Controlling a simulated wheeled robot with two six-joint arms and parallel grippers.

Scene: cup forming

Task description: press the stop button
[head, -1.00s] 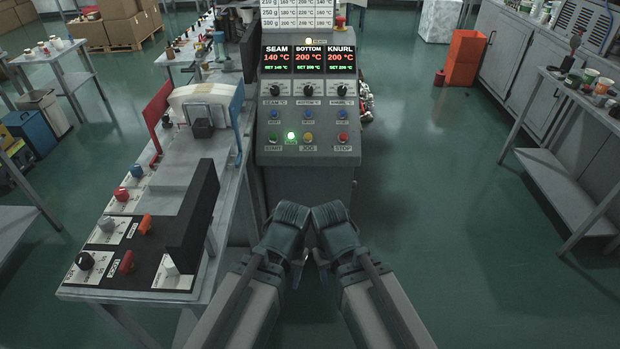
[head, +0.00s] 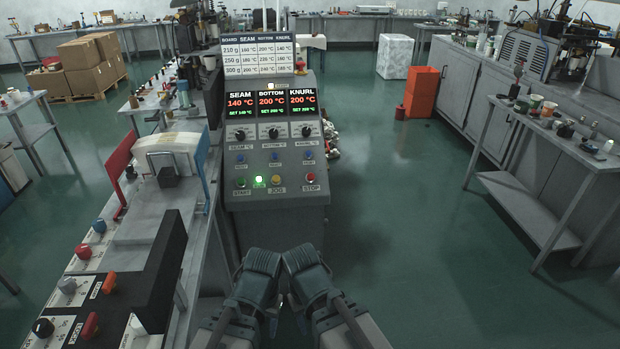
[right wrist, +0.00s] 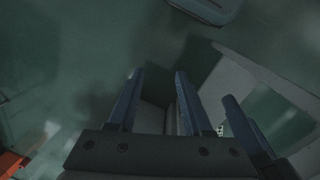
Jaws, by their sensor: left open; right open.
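The red stop button (head: 311,177) is at the lower right of the sloped grey control panel (head: 275,208), above a STOP label. Left of it are a yellow JOG button (head: 276,180), a lit green lamp (head: 259,181) and a green START button (head: 241,182). My left gripper (head: 258,275) and right gripper (head: 305,272) are close together, low in front of the panel and apart from the button. Their fingertips are mostly hidden in the head view. In the right wrist view my right gripper (right wrist: 158,85) has its fingers apart, with nothing seen between them.
A machine bench with knobs and a black block (head: 163,270) stands left of the panel. A red emergency button (head: 300,66) is on top of the panel. Green floor (head: 420,260) is open to the right, up to a side table (head: 560,140) and an orange bin (head: 421,92).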

